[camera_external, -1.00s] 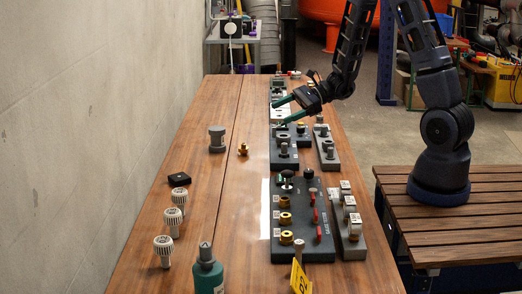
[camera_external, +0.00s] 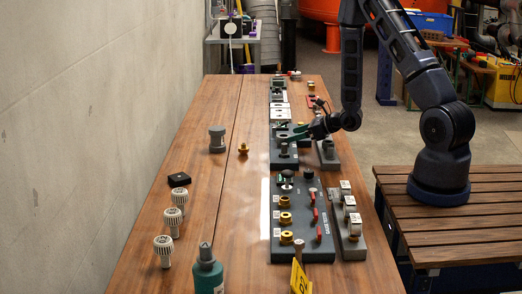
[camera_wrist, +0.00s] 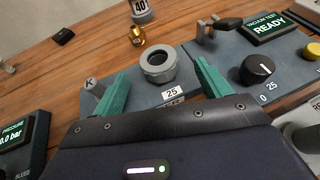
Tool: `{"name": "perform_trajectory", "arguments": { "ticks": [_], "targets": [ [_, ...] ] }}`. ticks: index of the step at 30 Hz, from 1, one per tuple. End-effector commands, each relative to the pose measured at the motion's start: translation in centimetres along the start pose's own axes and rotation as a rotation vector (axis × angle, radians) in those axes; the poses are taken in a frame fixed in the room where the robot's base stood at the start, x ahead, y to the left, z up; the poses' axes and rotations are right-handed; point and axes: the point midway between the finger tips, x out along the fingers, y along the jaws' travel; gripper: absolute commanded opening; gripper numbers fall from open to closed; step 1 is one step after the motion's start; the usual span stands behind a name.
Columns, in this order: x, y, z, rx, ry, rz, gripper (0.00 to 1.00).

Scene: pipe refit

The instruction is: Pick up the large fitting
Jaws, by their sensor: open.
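A large grey fitting (camera_external: 217,139) stands upright on the wooden table, left of the panels. In the wrist view, its lower part with a "40" label (camera_wrist: 141,13) shows at the top edge; the rest is cut off. My gripper (camera_external: 289,135) is over the dark panel, to the right of this fitting and apart from it. In the wrist view my gripper (camera_wrist: 162,72) has its green fingers spread, with a grey ring-shaped socket (camera_wrist: 158,65) marked "25" seen between them. I cannot tell whether the fingers touch that socket. Nothing is held.
A small brass fitting (camera_external: 243,149) stands between the grey fitting and the panels. A black block (camera_external: 179,180) and several white ribbed parts (camera_external: 173,216) line the left side. A green bottle (camera_external: 207,270) stands in front. The table's left-middle strip is mostly clear.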

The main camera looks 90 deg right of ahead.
Motion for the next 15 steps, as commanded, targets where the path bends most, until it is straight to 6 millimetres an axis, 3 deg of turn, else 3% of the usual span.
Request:
{"name": "perform_trajectory", "arguments": {
  "ticks": [3, 10, 15],
  "targets": [
    [1.7, 0.0, 0.0, -0.001, 0.000, 0.002, 0.76],
    [3.0, 0.1, 0.1, -0.001, 0.000, 0.002, 0.76],
    [5.1, 0.2, 0.2, -0.001, 0.000, 0.002, 0.76]
  ]
}}
